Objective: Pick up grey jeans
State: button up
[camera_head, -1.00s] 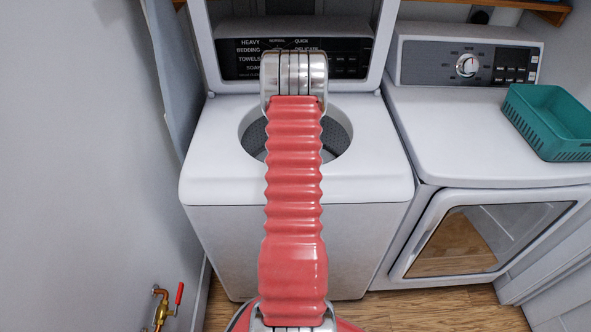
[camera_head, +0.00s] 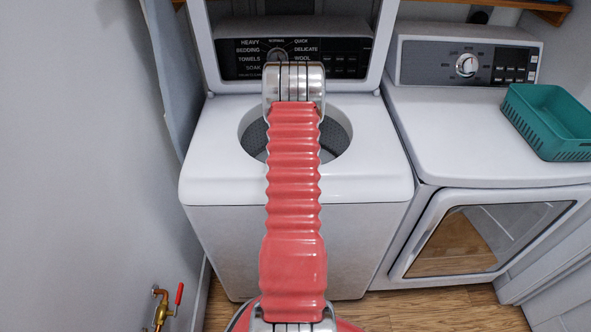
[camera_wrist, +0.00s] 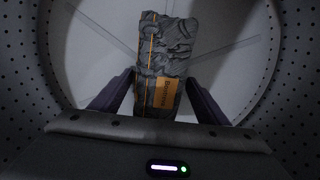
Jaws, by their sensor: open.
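The grey jeans (camera_wrist: 165,50) lie as a folded dark grey bundle with orange stitching and an orange label, on the light bottom of the washer drum, in the wrist view. My gripper (camera_wrist: 158,85) is inside the drum with its two dark fingers apart, one on each side of the jeans' near end. I cannot tell whether the fingers touch the cloth. In the head view the white top-loading washer (camera_head: 225,170) has its lid up, and my red arm reaches over its round opening. The jeans and gripper are hidden there.
The perforated drum wall (camera_wrist: 290,90) closely surrounds my gripper. The white dryer (camera_head: 450,140) stands to the right with a teal basket (camera_head: 553,122) on top. A grey wall is at the left, with a brass valve (camera_head: 160,310) low down.

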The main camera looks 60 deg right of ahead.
jog(key=shift+c, duration=0.2)
jog(key=c, duration=1.6)
